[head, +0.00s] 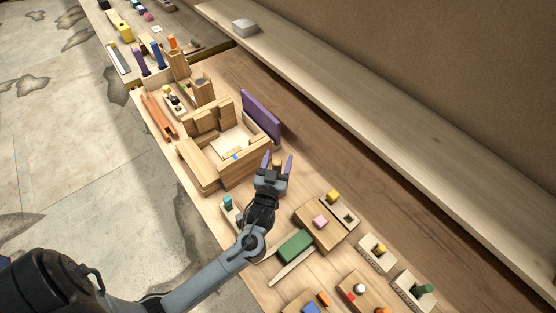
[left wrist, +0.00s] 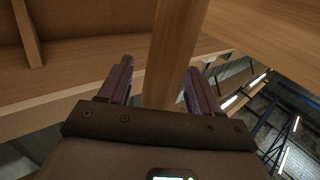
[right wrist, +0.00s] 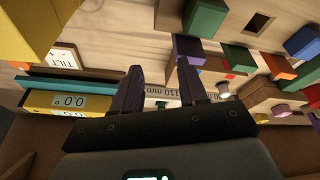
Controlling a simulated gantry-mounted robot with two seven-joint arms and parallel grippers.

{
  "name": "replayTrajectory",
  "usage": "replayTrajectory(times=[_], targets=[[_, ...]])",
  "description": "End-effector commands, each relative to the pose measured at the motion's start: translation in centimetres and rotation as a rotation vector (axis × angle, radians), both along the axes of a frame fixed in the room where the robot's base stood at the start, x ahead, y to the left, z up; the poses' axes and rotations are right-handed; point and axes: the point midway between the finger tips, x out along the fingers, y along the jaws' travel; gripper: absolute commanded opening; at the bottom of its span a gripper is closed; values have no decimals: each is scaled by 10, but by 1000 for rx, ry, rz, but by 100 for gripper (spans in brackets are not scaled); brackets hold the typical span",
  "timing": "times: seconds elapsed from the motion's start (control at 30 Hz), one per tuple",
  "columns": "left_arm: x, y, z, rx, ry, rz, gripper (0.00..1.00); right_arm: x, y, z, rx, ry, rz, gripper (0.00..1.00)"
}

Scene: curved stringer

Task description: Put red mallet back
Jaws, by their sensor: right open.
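I cannot make out a red mallet with certainty in any view. My left gripper (head: 277,162) is in the middle of the bench in the head view, just right of a wooden box-like assembly (head: 205,172). Its purple fingers stand apart. In the left wrist view a wooden bar (left wrist: 175,50) shows between the left fingers (left wrist: 159,88); a gap shows on its left side, and I cannot tell whether it touches the right finger. My right gripper (right wrist: 160,88) shows only in its wrist view, open, with a ruler-like strip and small blocks beyond it.
A purple panel (head: 261,117) stands behind the assembly. A green block (head: 295,246) and a board with pink and yellow pieces (head: 340,218) lie nearer. Orange-brown bars (head: 158,116) lie at the left edge. A long shelf (head: 400,135) runs along the wall, mostly clear.

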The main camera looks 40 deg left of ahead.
Motion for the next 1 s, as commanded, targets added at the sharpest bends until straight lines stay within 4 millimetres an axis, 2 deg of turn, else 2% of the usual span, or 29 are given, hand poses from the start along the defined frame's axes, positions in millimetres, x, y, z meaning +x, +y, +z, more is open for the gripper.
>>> replayTrajectory(times=[0.23,0.37,0.8,1.0], targets=[[0,0,4,0,0,0,63,0,0,2,0,0,0,43],[-11,-5,4,-1,3,0,63,0,0,9,2,0,-2,43],[-81,-39,2,-2,4,1,63,0,2,41,11,1,-7,43],[-101,-49,0,-3,3,-1,63,0,2,46,9,0,-6,43]])
